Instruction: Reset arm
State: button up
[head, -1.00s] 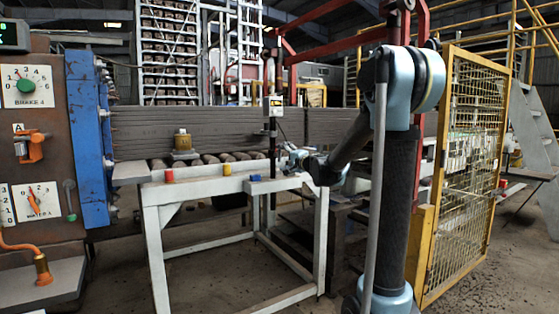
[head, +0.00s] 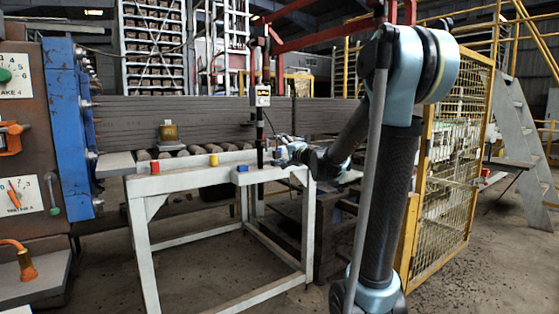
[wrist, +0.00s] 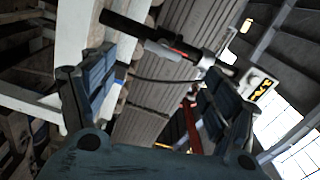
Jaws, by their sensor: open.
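My gripper shows in the wrist view (wrist: 155,95) with its two dark blue padded fingers spread wide apart. Nothing is held between them. Beyond the fingers the wrist view shows a black and grey post (wrist: 160,42) with a small box carrying a yellow display (wrist: 262,88). In the head view my arm is bent, with its upper joint high on the right and the forearm reaching down and left. The gripper end is small there, near the right end of the white-framed table (head: 215,175), close to the black post (head: 260,130).
On the table are a red block (head: 155,167), a yellow block (head: 213,160) and a blue block (head: 242,168). A brass-coloured piece (head: 168,132) stands by the rollers behind. A yellow mesh gate (head: 450,165) stands right of my arm. A control panel (head: 22,150) is at far left. The front floor is open.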

jog(key=s+d+f+n+g+h, duration=0.1)
jog(key=s+f+n+g, duration=0.3)
jog(key=s+f, duration=0.5)
jog(key=s+d+f+n+g+h, duration=0.15)
jog(key=s+f+n+g, duration=0.35)
jog(key=s, duration=0.9)
jog(key=s+d+f+g+h, duration=0.2)
jog(key=s+d+f+h, duration=0.1)
jog(key=s+d+f, duration=0.5)
jog(key=s+d+f+g+h, duration=0.1)
jog(key=s+d+f+h, duration=0.3)
jog(key=s+d+f, duration=0.4)
jog(key=s, duration=0.4)
jog(key=shift+s+g, duration=0.2)
jog(key=shift+g, duration=0.2)
jog(key=shift+f+h, duration=0.1)
jog(key=shift+h, duration=0.15)
jog(key=shift+w+f, duration=0.2)
jog(key=shift+w, duration=0.3)
